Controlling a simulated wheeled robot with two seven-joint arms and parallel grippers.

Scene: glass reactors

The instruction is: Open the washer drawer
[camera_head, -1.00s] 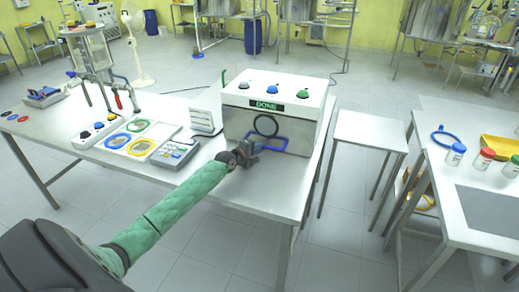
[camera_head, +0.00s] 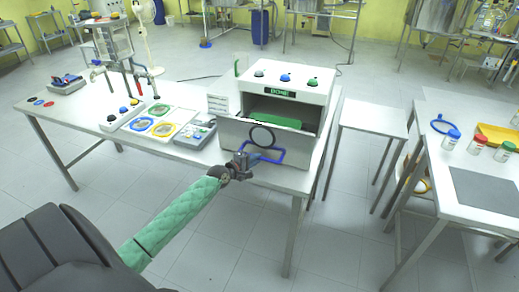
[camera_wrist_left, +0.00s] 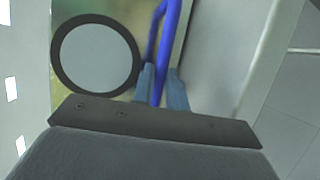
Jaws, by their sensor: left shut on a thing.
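The washer (camera_head: 310,92) is a white box on the table with a green-lit display reading what looks like "DONE" and several coloured knobs on top. Its drawer (camera_head: 230,132) is pulled part way out, and a green thing (camera_head: 275,120) shows inside. The drawer front carries a dark ring (camera_head: 262,137) and a blue loop handle (camera_head: 281,155). My left gripper (camera_head: 243,162) is shut on the left part of the handle. In the left wrist view the blue handle (camera_wrist_left: 158,60) passes between the fingers (camera_wrist_left: 161,88), beside the dark-rimmed disc (camera_wrist_left: 97,55). My right gripper is not in view.
A scale-like device (camera_head: 195,133), coloured round dishes (camera_head: 163,129) and a white panel (camera_head: 218,104) stand left of the washer. A small bare table (camera_head: 375,117) stands to its right. Jars (camera_head: 478,143) stand on the right-hand table.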

